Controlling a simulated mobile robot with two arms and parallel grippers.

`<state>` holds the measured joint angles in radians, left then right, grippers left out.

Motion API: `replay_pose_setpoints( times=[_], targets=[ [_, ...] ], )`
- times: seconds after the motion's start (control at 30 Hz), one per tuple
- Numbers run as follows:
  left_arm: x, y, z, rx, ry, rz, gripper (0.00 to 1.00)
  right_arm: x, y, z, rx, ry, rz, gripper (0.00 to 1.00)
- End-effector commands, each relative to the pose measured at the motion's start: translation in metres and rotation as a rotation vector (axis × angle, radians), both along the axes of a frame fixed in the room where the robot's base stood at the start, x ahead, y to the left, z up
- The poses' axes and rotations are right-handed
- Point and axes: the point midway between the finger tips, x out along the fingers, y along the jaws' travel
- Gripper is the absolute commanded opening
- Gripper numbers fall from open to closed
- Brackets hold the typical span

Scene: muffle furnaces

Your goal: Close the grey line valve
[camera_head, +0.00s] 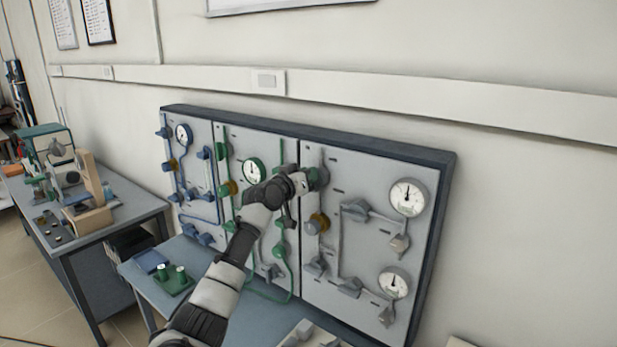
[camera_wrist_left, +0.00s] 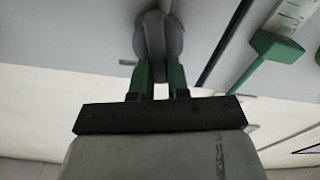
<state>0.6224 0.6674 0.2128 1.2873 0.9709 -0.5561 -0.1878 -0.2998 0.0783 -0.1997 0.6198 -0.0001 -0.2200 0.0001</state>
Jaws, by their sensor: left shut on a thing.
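My left gripper (camera_head: 313,179) reaches across to the upper left of the grey panel section (camera_head: 365,160). In the left wrist view its two green fingers (camera_wrist_left: 160,68) are closed on a grey valve handle (camera_wrist_left: 154,34), one on each side. The handle stands in front of a round grey base on the panel. In the head view the gripper and arm hide most of this valve. My right gripper is not in view.
Grey gauges (camera_head: 408,197) and other grey valves sit to the right on the same panel. A bench (camera_head: 135,278) with a green tray (camera_head: 174,281) stands below.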

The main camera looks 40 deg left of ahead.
Motion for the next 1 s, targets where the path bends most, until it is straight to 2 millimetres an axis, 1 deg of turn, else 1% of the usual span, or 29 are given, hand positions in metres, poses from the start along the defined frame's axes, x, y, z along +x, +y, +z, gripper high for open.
replay_pose_setpoints(
  times=[0.47,1.0],
  targets=[
    [-0.001,0.008,-0.004,-0.454,-0.05,0.0,0.0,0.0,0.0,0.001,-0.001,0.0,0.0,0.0],
    [-0.001,0.013,-0.012,-0.955,-0.105,0.0,0.0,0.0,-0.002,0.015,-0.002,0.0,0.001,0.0]
  ],
)
